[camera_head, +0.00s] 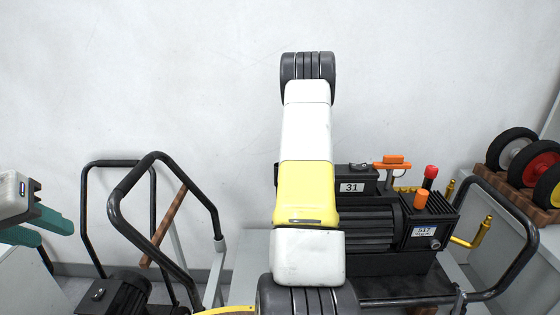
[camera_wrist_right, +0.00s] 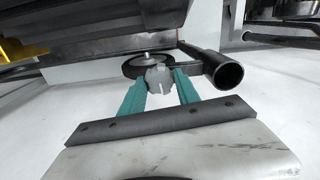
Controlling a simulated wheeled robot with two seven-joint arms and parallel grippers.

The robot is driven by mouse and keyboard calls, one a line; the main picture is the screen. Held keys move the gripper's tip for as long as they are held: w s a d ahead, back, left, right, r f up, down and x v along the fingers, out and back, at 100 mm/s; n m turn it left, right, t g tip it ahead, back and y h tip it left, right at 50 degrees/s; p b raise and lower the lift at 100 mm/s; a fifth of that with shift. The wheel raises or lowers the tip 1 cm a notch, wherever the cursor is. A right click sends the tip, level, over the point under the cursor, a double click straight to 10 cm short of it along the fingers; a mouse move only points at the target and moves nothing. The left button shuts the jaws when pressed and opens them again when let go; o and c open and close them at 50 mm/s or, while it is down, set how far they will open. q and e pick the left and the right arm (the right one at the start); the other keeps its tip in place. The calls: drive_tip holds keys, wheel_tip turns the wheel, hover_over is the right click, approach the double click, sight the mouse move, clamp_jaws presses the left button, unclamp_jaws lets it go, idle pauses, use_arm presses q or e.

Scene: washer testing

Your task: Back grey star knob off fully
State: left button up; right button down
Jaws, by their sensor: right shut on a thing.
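The grey star knob (camera_wrist_right: 160,79) shows in the right wrist view, in front of a dark wheel and beside a black tube end. My right gripper (camera_wrist_right: 160,84) has its teal fingers on both sides of the knob and is shut on it. The fingers cover the knob's sides, and its stem is hard to make out. In the head view I cannot see the knob or the right gripper. My left gripper (camera_head: 44,232) is at the left edge, its teal fingers apart and empty, far from the knob.
A pressure washer (camera_head: 365,240) with orange and red caps stands behind my raised arm in the head view. Its black handle frame (camera_head: 512,215) is at right. Another black-framed machine (camera_head: 122,290) stands at lower left.

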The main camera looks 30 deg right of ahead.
drive_tip(key=n, duration=0.4)
drive_tip(key=shift+n, duration=0.4)
drive_tip(key=n, duration=0.3)
drive_tip(key=shift+n, duration=0.3)
drive_tip(key=n, duration=0.4)
drive_tip(key=shift+n, duration=2.1)
drive_tip(key=c, duration=0.9)
unclamp_jaws()
drive_tip(key=shift+r, duration=3.9)
